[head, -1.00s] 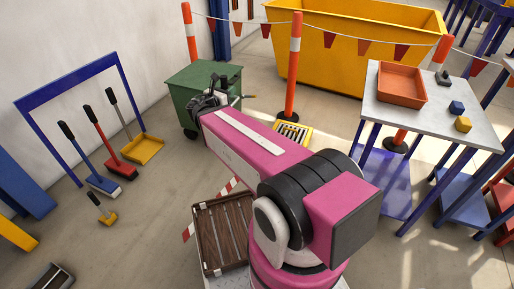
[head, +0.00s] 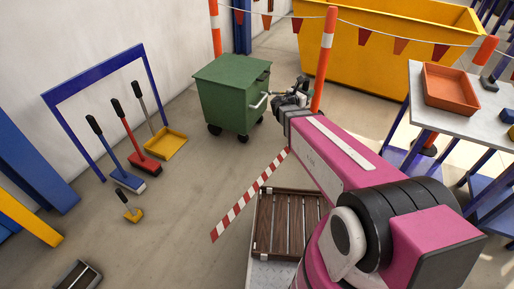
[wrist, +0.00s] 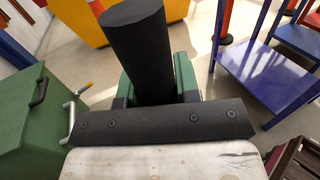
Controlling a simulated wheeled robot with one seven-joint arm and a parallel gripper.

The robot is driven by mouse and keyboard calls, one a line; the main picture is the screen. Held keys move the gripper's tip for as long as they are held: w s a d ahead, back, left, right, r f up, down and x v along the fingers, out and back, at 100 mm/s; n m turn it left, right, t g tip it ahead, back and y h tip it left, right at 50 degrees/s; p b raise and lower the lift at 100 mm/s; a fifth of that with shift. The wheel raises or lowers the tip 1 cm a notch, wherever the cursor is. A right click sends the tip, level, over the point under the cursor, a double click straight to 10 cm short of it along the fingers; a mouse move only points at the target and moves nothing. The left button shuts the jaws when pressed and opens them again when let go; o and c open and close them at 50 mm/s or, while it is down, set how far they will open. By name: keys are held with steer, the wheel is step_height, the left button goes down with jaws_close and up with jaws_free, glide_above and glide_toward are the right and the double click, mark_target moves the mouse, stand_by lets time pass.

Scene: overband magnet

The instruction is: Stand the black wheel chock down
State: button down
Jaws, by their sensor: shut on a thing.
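My gripper (head: 292,92) is at the far end of my pink arm, raised above the floor just right of the green bin. In the wrist view, it is shut on the black wheel chock (wrist: 138,45). The chock shows as a long black block with a rounded end, pointing up and away from the wrist. Green-sided fingers flank it. A dark bolted bar across the wrist view hides its near part. In the head view, the chock is too small and dark to tell from the gripper.
The green bin (head: 232,95) with its metal handle is close to my gripper. An orange-white post (head: 325,60) stands just behind it. A table with an orange tray (head: 450,90) is at right. Brooms and a yellow dustpan (head: 165,143) are at left.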

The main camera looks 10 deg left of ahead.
steer(key=w+a+f+n+t+y, duration=0.2)
steer(key=w+a+f, duration=0.45)
steer(key=f, duration=0.35)
steer(key=w+a+f+n+t+y, duration=0.1)
steer(key=w+a+f+y, duration=0.1)
steer(key=w+a+f, duration=0.65)
steer(key=w+a+f+n+t+y, duration=0.1)
steer(key=a+f+n+y, duration=0.3)
steer(key=f, duration=0.9)
steer(key=a+f+y, duration=0.1)
steer(key=a+f, duration=0.5)
steer(key=f, duration=0.6)
steer(key=w+d, duration=0.2)
steer(key=w, duration=1.2)
steer(key=shift+w, duration=0.3)
steer(key=shift+w+d, duration=0.1)
steer(key=shift+d, duration=0.05)
steer(key=shift+w+d+f, duration=0.1)
steer(key=shift+w+f, duration=0.55)
steer(key=shift+f, duration=0.2)
steer(key=shift+w+d+f, duration=0.1)
steer(key=shift+w+f, duration=0.55)
steer(key=shift+f, duration=0.3)
